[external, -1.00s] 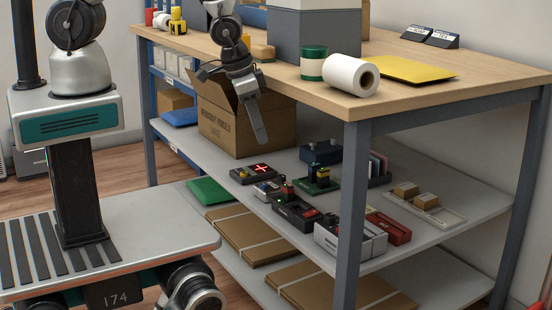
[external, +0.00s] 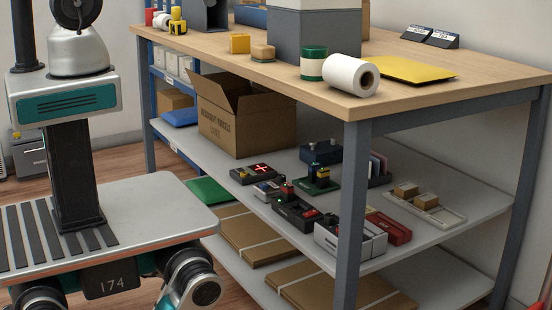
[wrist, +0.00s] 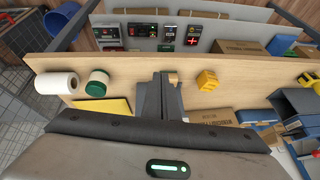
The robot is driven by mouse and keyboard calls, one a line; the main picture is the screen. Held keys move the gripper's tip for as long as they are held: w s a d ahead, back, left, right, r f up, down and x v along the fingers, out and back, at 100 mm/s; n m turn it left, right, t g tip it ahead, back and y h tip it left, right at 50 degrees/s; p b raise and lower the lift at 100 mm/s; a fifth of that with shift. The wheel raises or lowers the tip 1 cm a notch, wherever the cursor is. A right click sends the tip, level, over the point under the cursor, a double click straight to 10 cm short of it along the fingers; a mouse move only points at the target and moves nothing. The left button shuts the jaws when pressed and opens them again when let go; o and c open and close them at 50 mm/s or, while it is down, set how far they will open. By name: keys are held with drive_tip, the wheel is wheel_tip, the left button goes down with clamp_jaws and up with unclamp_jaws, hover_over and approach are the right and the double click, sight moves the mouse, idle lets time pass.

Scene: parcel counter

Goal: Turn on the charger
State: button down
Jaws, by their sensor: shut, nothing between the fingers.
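Several small devices sit on the middle shelf (external: 235,170), and I cannot tell for certain which is the charger. In the external view there is a black box with a lit red cross (external: 255,173), a black unit with a red knob (external: 296,212) and a light grey unit (external: 343,242) near the table leg. The box with the red cross also shows at the top of the wrist view (wrist: 193,36). My gripper (wrist: 161,78) shows only in the wrist view, shut and empty, with the tabletop behind it, apart from the devices.
The wooden tabletop (external: 425,95) overhangs the shelf and holds a white roll (external: 345,77), a green-lidded tub (external: 313,64) and a yellow block (external: 240,43). An open cardboard box (external: 230,125) stands left of the devices. A table leg (external: 350,220) stands in front.

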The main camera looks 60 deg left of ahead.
drive_tip(key=s+r+n+h+b, duration=0.1)
drive_tip(key=s+r+b, duration=0.15)
drive_tip(key=s, duration=0.35)
wheel_tip(320, 180, up, 16)
drive_tip(key=p, duration=1.6)
drive_tip(key=shift+w, duration=0.15)
drive_tip(key=shift+f, duration=0.1)
wheel_tip(320, 180, down, 28)
drive_tip(key=b, duration=2.8)
drive_tip(key=shift+f, duration=0.25)
